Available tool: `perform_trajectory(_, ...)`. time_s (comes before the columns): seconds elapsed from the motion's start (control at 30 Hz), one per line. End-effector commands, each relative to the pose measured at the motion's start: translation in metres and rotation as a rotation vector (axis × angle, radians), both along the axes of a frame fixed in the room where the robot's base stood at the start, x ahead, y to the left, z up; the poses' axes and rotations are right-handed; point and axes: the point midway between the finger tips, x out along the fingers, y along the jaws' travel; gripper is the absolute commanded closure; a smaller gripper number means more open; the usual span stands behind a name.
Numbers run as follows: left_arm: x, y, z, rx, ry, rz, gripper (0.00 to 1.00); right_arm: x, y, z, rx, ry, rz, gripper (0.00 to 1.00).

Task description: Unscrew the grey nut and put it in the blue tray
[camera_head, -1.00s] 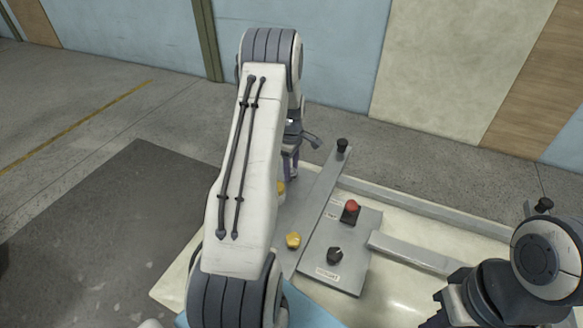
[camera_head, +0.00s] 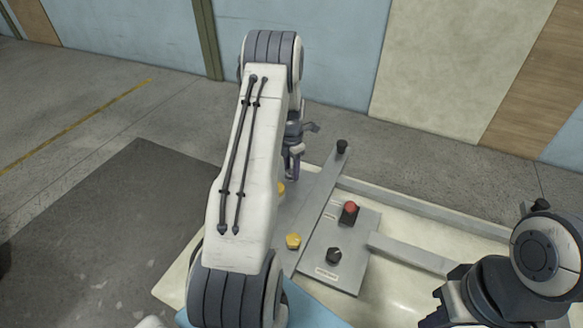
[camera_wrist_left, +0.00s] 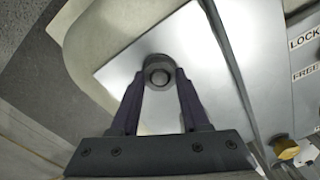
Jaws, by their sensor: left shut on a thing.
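The grey nut (camera_wrist_left: 158,75) shows in the left wrist view, round a stud on a pale metal plate. My left gripper (camera_wrist_left: 158,84) has its two dark fingers closed on either side of it. In the head view my left gripper (camera_head: 291,168) is partly behind my own arm, pointing down at the plate, and the nut is hidden. A light blue surface (camera_head: 312,306) at the bottom of the head view may be the blue tray; most of it is hidden or out of frame.
A raised grey bar (camera_head: 410,252) crosses the pale tabletop.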

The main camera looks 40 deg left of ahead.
Motion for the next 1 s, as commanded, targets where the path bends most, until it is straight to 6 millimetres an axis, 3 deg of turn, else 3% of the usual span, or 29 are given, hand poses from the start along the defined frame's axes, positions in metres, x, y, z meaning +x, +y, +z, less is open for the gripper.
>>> perform_trajectory(0.33,0.0005,0.0007,-0.0001,0.001,-0.002,0.086,1.00,-0.0001,0.0000,0.0008,0.000,0.000,0.000,1.00)
perform_trajectory(0.37,0.0005,0.0007,0.0000,0.001,-0.002,0.086,0.47,-0.0001,0.0000,0.0008,0.000,0.000,0.000,1.00)
perform_trajectory(0.43,0.0004,0.0007,0.0000,0.002,-0.001,0.085,0.20,-0.0001,0.0000,0.0008,0.000,0.000,0.000,1.00)
perform_trajectory(0.67,0.0002,0.0004,-0.0001,0.001,-0.001,0.084,0.20,-0.0001,0.0000,0.0008,0.000,0.000,0.000,1.00)
perform_trajectory(0.7,0.0001,0.0004,-0.0002,0.001,0.000,0.084,0.30,-0.0001,0.0000,0.0008,0.000,0.000,0.000,1.00)
perform_trajectory(1.0,0.0001,0.0002,0.0000,0.000,0.000,0.076,0.30,-0.0001,0.0000,0.0011,0.000,0.000,0.000,1.00)
